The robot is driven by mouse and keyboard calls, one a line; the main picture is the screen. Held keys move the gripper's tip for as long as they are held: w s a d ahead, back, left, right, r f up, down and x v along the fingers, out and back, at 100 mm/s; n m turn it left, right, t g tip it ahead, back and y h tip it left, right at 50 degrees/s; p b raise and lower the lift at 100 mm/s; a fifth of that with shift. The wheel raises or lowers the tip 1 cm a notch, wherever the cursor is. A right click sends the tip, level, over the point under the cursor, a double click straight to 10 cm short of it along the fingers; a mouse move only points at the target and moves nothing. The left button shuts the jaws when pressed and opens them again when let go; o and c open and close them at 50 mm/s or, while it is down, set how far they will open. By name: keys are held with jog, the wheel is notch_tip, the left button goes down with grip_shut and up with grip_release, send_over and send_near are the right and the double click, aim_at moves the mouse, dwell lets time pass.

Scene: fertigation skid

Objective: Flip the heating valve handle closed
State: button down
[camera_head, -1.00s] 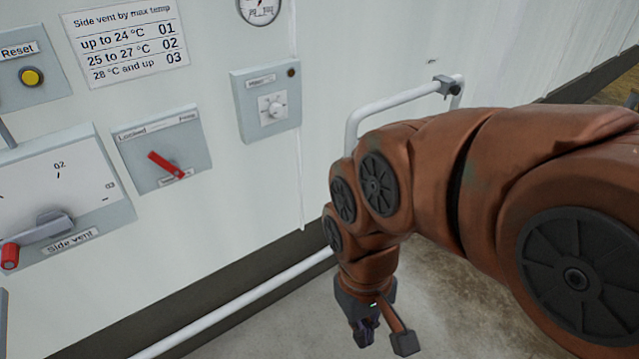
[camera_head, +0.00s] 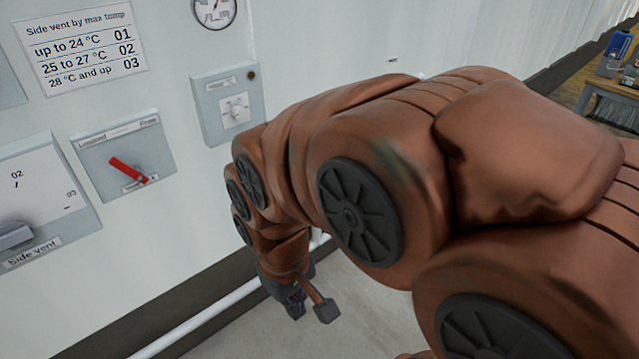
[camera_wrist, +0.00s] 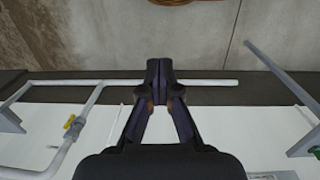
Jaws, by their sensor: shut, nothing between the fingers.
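In the wrist view a small yellow handle (camera_wrist: 70,122) sits on a bent white pipe (camera_wrist: 62,155) at the left. It looks like the heating valve handle, but no label shows and it is too small to tell its position. My gripper (camera_wrist: 159,68) is shut and empty, and its fingertips are to the right of the yellow handle, apart from it. In the head view my gripper (camera_head: 292,304) hangs low by the wall, under my arm. The yellow handle is not visible in the head view; my arm covers part of the wall.
A red lever (camera_head: 128,170) on a plate, the side vent dial (camera_head: 30,205) and a small knob box (camera_head: 228,104) are on the wall at left. A white rail (camera_head: 200,325) runs low along the wall. A bench (camera_head: 610,88) stands far right. The floor in front is clear.

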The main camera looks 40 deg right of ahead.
jog(key=w+d+f+n+t+h+b, duration=0.2)
jog(key=w+d+f+t+h+b, duration=0.15)
jog(key=w+d, duration=0.65)
jog(key=w+d+f+n+t+h+b, duration=0.1)
jog(key=w+d+f+t+h+b, duration=0.2)
jog(key=w+d, duration=0.8)
jog(key=w+d+f+n+t+h+b, duration=0.1)
jog(key=w+d+f+n+t+b, duration=0.15)
jog(key=w+d+f+b, duration=0.7)
jog(key=w+d+f+n+t+y+b, duration=0.2)
jog(key=d+f+n+t+y+b, duration=0.1)
jog(key=d+f+n+t, duration=0.6)
jog(key=shift+w+d+n+b, duration=0.35)
jog(key=shift+w+d+b, duration=0.05)
jog(key=shift+d+b, duration=0.35)
jog(key=shift+w+y, duration=0.1)
jog(key=shift+y, duration=0.15)
jog(key=w+d, duration=0.6)
jog(key=w, duration=0.3)
jog(key=shift+w+d, duration=0.15)
jog(key=shift+d, duration=0.2)
jog(key=shift+f, duration=0.1)
